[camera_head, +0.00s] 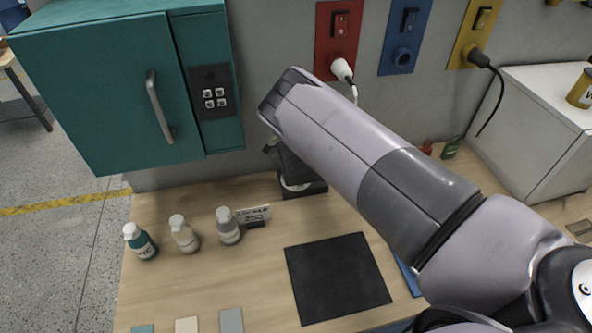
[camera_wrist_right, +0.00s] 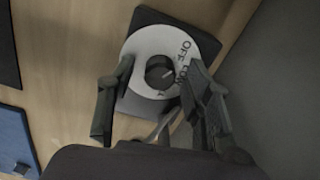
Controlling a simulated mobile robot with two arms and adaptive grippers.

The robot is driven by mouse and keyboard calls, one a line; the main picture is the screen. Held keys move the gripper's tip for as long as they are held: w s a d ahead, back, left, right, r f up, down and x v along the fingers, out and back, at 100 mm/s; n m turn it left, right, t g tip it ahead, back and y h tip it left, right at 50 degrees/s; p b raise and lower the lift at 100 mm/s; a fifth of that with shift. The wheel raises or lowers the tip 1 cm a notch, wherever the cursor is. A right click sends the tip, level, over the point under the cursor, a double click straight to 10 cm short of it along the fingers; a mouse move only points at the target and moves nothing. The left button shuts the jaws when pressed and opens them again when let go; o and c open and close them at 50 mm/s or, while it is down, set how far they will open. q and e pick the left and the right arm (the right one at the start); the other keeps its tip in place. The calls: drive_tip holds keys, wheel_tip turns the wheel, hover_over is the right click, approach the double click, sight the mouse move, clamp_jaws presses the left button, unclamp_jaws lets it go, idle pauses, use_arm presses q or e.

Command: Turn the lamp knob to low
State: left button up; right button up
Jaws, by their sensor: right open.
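The lamp's dark knob (camera_wrist_right: 158,72) sits in the middle of a round white dial (camera_wrist_right: 137,47) in the right wrist view. The dial is on a dark square base (camera_wrist_right: 205,40). "OFF" is readable on the dial, with what looks like "LOW" below it. I cannot tell exactly where the knob points. My right gripper (camera_wrist_right: 158,88) is open, one finger on each side of the knob; contact is unclear. In the head view the lamp base (camera_head: 314,189) shows in part under my right arm, which hides the knob. My left gripper is out of view.
A teal cabinet (camera_head: 95,90) hangs at left. Several bottles (camera_head: 184,234) and a small sign (camera_head: 253,214) stand left of the lamp. A black mat (camera_head: 337,277) lies in front. Wall sockets, one with a white plug (camera_head: 342,69), are behind. A white box (camera_head: 530,120) stands at right.

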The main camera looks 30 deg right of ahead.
clamp_jaws()
idle(0.4)
drive_tip(key=shift+m, duration=0.3)
drive_tip(key=m+b, duration=0.1)
drive_tip(key=m, duration=0.4)
drive_tip(key=shift+m, duration=0.3)
drive_tip(key=m+b, duration=0.1)
drive_tip(key=m, duration=0.4)
drive_tip(key=shift+b, duration=0.35)
drive_tip(key=shift+m, duration=0.4)
drive_tip(key=shift+w, duration=0.1)
unclamp_jaws()
